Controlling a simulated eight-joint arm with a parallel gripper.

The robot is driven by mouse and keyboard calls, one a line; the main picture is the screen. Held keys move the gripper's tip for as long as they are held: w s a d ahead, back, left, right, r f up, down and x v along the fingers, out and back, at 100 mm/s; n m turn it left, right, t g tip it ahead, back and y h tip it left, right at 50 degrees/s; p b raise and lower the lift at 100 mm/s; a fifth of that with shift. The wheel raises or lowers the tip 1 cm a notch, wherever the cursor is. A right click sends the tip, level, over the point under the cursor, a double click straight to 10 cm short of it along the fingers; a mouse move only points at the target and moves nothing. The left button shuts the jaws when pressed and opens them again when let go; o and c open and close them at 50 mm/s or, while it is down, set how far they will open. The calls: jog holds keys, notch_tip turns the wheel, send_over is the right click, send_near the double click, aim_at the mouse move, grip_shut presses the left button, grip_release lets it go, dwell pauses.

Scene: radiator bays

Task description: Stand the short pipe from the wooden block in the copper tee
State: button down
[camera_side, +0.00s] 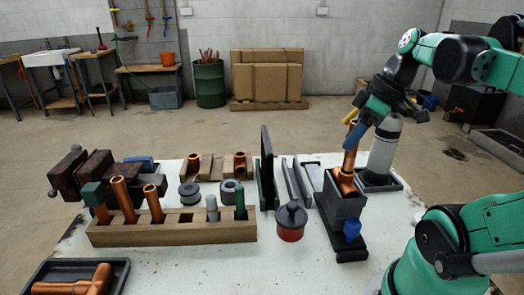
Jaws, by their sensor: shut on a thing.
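My gripper (357,130), with a yellow and a blue finger, is at the right, shut on the upper part of a copper pipe (350,158). The pipe is nearly upright, leaning slightly. Its lower end meets the copper tee (345,182) in the picture; I cannot tell whether it is inside the tee's mouth or just at it. The tee sits in a dark grey vise-like holder (345,208) with a blue knob. The wooden block (175,233) at left centre holds copper pipes, a grey piece and green pieces, and has an empty hole.
A red-and-black pot (291,222) stands left of the holder. A dark upright plate (267,168) stands behind it. A grey cylinder (384,150) on a dark base is close behind my gripper. A black tray (75,279) with copper fittings lies front left. The front middle of the table is clear.

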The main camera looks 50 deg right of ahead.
jog(key=shift+f, duration=0.1)
jog(key=shift+f, duration=0.45)
jog(key=shift+f, duration=0.15)
jog(key=shift+f, duration=0.55)
jog(key=c, duration=0.5)
grip_release()
jog(key=shift+c, duration=0.2)
jog(key=shift+r, duration=0.1)
jog(key=shift+r, duration=3.45)
